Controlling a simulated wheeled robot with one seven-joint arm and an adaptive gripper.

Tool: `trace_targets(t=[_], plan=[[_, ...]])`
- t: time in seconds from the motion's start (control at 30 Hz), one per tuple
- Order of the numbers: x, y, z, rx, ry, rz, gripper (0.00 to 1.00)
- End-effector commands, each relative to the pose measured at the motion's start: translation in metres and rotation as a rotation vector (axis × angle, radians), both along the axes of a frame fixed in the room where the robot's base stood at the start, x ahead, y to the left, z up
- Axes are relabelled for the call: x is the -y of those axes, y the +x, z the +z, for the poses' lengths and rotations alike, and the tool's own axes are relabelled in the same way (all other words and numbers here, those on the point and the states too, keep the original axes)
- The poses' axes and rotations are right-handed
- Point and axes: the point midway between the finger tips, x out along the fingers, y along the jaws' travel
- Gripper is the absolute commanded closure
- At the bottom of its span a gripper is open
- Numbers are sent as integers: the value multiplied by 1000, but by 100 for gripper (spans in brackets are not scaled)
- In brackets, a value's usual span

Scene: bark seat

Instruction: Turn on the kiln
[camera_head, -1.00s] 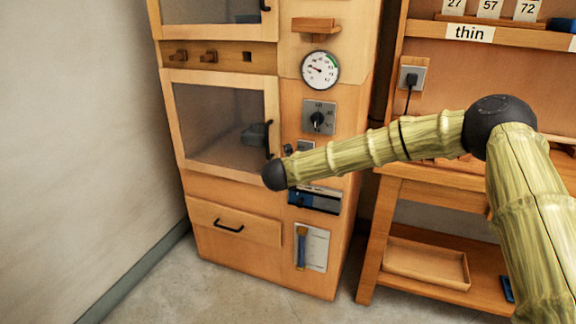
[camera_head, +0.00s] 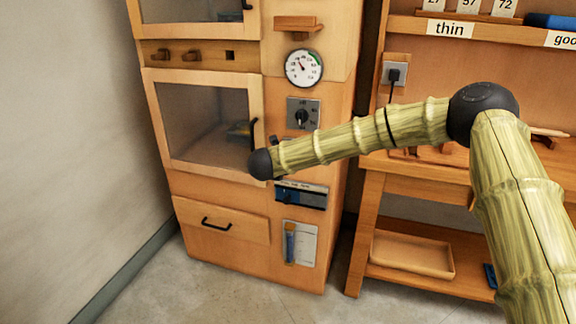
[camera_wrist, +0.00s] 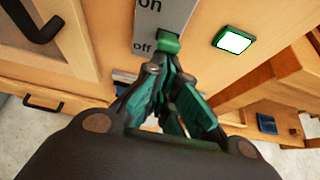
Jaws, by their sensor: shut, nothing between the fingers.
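The kiln (camera_head: 225,192) is a tall wooden cabinet with glass-fronted doors, a round gauge (camera_head: 304,68) and a grey knob plate (camera_head: 303,116). In the wrist view, a grey switch plate (camera_wrist: 178,12) reads "on" above and "off" below. A bright green piece (camera_wrist: 168,44) sits beside the "off" label; it looks like the switch lever. My gripper (camera_wrist: 166,62) is shut and empty, its teal fingertips just below or against that piece; contact is unclear. A square lamp (camera_wrist: 233,40) right of the plate glows white. In the head view my arm hides the switch and gripper.
A lower glass door (camera_head: 207,125) with a black handle is beside my arm's dark joint. A drawer (camera_head: 221,220) is below. A wooden workbench (camera_head: 365,225) with a low shelf and tray (camera_head: 412,254) stands right. Floor in front is clear.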

Motion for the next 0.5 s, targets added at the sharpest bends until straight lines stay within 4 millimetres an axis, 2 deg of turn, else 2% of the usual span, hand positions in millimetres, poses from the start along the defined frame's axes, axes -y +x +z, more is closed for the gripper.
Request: trace_targets(t=[0.27,0.5], plan=[[-1,-1,-6,-1,0,0,100],[-11,-10,-37,-2,0,6,100]])
